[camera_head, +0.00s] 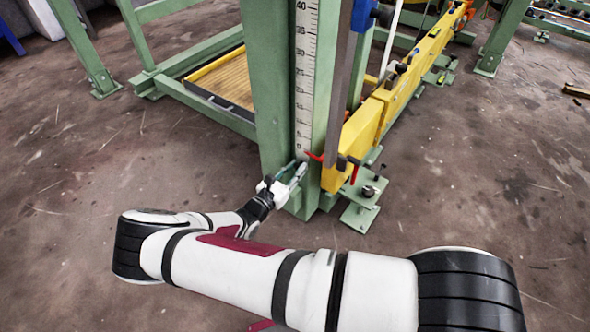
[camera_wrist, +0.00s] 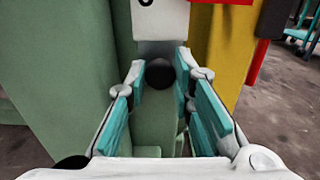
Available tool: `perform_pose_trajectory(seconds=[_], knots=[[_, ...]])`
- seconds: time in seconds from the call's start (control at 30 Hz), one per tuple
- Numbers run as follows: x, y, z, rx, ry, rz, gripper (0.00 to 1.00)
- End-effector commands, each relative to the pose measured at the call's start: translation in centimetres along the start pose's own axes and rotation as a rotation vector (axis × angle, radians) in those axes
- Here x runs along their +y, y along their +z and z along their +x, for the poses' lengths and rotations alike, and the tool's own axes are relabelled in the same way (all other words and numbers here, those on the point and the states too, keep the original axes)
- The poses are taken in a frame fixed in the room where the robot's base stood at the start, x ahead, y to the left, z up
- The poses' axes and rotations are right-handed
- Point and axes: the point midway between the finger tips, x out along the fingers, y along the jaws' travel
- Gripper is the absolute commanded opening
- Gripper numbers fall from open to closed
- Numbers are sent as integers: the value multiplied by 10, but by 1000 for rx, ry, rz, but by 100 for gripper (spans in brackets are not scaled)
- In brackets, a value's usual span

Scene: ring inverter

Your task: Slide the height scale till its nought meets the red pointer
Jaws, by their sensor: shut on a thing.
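The height scale (camera_head: 303,75) is a white strip with black marks and numbers, upright on the face of a green post. Its nought is near the lower end, just above my gripper. The lower end of the scale (camera_wrist: 160,25) shows at the top of the wrist view, with part of the nought. The red pointer (camera_head: 315,157) sticks out right of the scale, slightly below the nought in the head view; it also shows in the wrist view (camera_wrist: 228,2). My gripper (camera_head: 299,168) is shut on a dark round knob (camera_wrist: 160,73) below the scale.
The green post (camera_head: 270,90) stands close beside my gripper on the left. A yellow beam (camera_head: 365,125) with red handles is close on the right. A wood-floored tray (camera_head: 228,80) lies behind left. The concrete floor in front is open.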

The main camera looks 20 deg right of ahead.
Motion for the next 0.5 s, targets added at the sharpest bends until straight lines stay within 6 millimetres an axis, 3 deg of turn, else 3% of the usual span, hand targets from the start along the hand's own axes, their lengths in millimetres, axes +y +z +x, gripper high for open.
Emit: perform_pose_trajectory(seconds=[0.03,0.07,0.5], knots=[[-1,0,0,0,-1,0,24],[-1,-1,0,0,-1,-1,31],[0,-1,-8,1,1,-1,31]])
